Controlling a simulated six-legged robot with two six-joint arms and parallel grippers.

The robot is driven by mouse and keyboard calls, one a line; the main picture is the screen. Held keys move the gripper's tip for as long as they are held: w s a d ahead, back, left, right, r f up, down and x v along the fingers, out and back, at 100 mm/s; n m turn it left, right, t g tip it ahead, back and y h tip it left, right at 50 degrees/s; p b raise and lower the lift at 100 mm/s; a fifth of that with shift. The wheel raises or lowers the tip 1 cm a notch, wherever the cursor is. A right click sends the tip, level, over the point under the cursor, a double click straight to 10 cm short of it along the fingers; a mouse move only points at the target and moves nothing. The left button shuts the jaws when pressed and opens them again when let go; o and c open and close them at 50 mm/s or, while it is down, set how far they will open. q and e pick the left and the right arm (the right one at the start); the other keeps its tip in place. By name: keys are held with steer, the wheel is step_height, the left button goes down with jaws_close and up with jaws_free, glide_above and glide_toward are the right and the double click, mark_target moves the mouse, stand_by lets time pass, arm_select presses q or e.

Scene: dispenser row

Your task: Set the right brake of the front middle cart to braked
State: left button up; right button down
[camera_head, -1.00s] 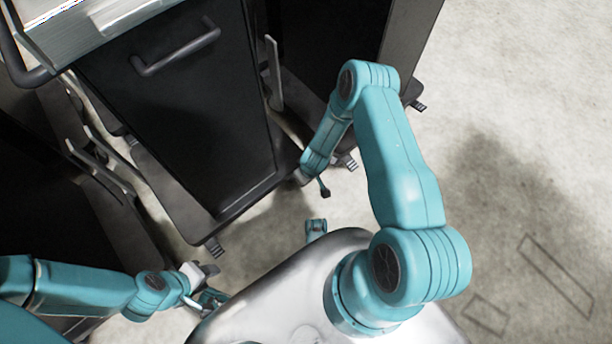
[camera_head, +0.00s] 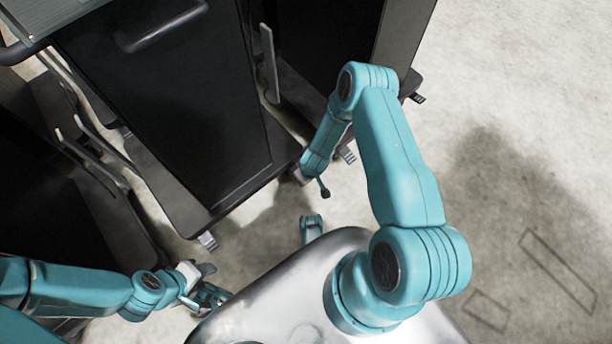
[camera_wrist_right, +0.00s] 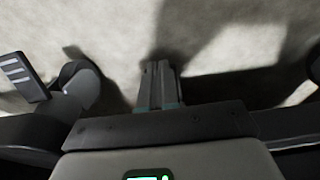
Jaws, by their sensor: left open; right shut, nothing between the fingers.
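The front middle cart (camera_head: 165,110) is a tall dark box with a bar handle, on a low base. Its left brake pedal (camera_head: 208,240) sticks out at the base's front left corner. Its right brake is not clear in the head view; my right arm's end covers that corner. My right gripper (camera_wrist_right: 158,85) is shut and empty, pointing over bare floor in the right wrist view. A ribbed pedal (camera_wrist_right: 22,78) beside a caster (camera_wrist_right: 80,88) lies left of its fingers, apart from them; I cannot tell whose it is. My left gripper (camera_head: 203,288) is open and empty, low on the left.
A right-hand cart (camera_head: 320,50) stands close beside, with pedals (camera_head: 346,154) and (camera_head: 418,98) at its base. A left-hand cart (camera_head: 60,170) stands on the other side. The floor (camera_head: 520,120) at the right is clear.

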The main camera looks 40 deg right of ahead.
arm_select(q)
steer(key=shift+r, duration=0.15)
arm_select(e)
steer(key=shift+r, duration=0.15)
arm_select(q)
steer(key=shift+r+p, duration=0.5)
steer(key=shift+p, duration=0.1)
arm_select(e)
steer(key=shift+r, duration=0.75)
arm_select(q)
step_height(320, 180, up, 6)
steer(key=s+d+p, duration=0.1)
steer(key=s+p, duration=0.1)
steer(key=p, duration=0.5)
steer(key=shift+d+r+m+g, duration=0.25)
steer(key=shift+d+m+g, duration=0.05)
arm_select(e)
steer(key=s+r, duration=0.7)
steer(key=r, duration=0.4)
steer(key=shift+s+d+r, duration=0.15)
steer(key=shift+d+r, duration=0.15)
steer(key=shift+r, duration=0.05)
